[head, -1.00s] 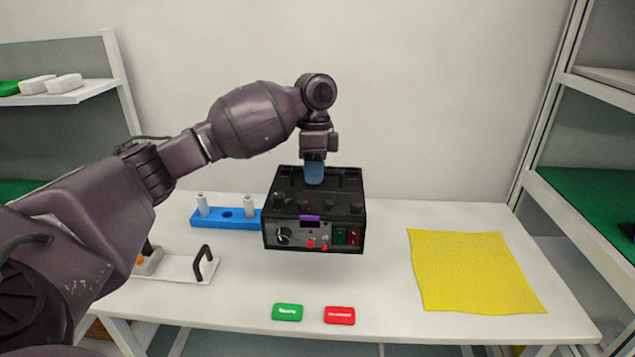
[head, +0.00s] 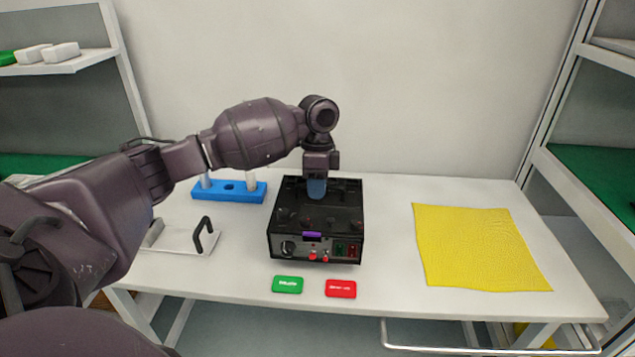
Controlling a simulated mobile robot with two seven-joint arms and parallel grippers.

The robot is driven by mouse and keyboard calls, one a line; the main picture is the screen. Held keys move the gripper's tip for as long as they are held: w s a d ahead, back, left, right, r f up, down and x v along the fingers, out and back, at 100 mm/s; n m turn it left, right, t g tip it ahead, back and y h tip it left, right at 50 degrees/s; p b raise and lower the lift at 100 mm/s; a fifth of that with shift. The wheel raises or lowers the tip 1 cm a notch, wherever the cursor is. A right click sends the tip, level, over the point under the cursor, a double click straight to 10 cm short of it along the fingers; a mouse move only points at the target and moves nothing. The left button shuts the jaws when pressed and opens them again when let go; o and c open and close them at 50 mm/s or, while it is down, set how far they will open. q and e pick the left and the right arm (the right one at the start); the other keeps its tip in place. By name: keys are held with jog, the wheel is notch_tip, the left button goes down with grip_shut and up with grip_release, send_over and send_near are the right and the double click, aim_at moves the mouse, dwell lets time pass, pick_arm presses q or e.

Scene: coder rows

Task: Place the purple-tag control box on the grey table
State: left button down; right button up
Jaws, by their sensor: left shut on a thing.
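The control box (head: 318,222) is black with a grey front panel of knobs, red buttons and switches, and a purple tag (head: 312,237) on its front. My left gripper (head: 317,188) comes down from above and is shut on the box at its top; the fingertips are partly hidden. The box is upright over the middle of the light grey table (head: 385,303). I cannot tell for sure whether its underside touches the tabletop. My right gripper is not in view.
A yellow cloth (head: 478,247) lies on the right. A green tag (head: 287,285) and a red tag (head: 341,289) lie in front of the box. A blue block with pegs (head: 228,191) and a white tray with black handles (head: 183,239) are on the left. Shelves flank the table.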

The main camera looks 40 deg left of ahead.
aim_at(317, 205)
pick_arm(q)
notch_tip(317, 205, down, 5)
jog(key=shift+r+b, duration=0.15)
jog(key=shift+b, duration=0.3)
jog(key=shift+w, duration=0.1)
jog(key=c, duration=1.5)
grip_release()
jog(key=shift+f, duration=0.3)
jog(key=o, duration=0.3)
jog(key=shift+o, duration=0.2)
